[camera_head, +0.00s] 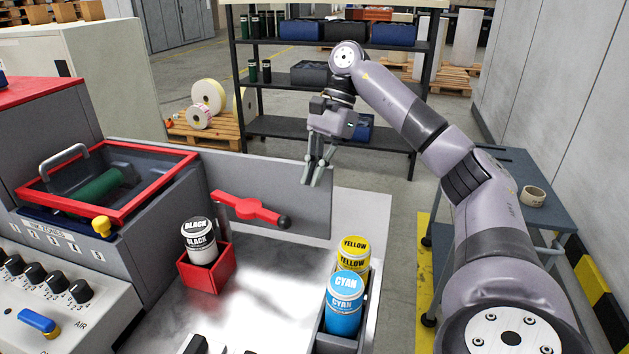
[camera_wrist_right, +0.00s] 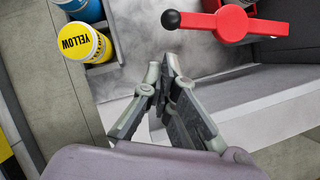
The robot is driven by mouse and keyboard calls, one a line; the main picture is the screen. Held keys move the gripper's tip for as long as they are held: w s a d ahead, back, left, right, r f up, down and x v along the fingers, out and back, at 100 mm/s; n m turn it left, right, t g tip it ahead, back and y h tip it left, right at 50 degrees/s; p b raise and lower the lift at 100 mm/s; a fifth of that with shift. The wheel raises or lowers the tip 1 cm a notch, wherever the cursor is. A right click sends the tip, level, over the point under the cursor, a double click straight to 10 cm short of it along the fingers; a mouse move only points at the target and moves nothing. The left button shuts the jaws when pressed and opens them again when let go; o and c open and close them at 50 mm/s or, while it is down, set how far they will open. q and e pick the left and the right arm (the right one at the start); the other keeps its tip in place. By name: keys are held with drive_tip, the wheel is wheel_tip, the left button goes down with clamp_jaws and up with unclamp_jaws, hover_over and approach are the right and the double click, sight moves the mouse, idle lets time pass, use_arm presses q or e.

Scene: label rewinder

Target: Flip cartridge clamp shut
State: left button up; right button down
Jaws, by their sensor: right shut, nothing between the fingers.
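The black cartridge (camera_head: 199,241) stands upright in a red holder (camera_head: 206,269) below and left of the lever. My right gripper (camera_head: 313,182) is shut and empty, above and to the right of the knob, apart from it. Its closed fingertips show in the right wrist view (camera_wrist_right: 168,72), below the lever. My left gripper is not in view.
Yellow (camera_head: 354,256) and cyan (camera_head: 344,302) cartridges stand in a grey tray (camera_head: 373,312) at the right of the metal deck. A red-framed bin (camera_head: 40,186) and control knobs are at left. A dark shelf (camera_head: 290,128) stands behind, a blue-grey cart (camera_head: 515,210) at right.

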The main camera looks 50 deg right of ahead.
drive_tip(key=x, duration=0.7)
drive_tip(key=shift+f+p, duration=0.2)
drive_tip(key=shift+p, duration=0.2)
drive_tip(key=shift+a, duration=0.15)
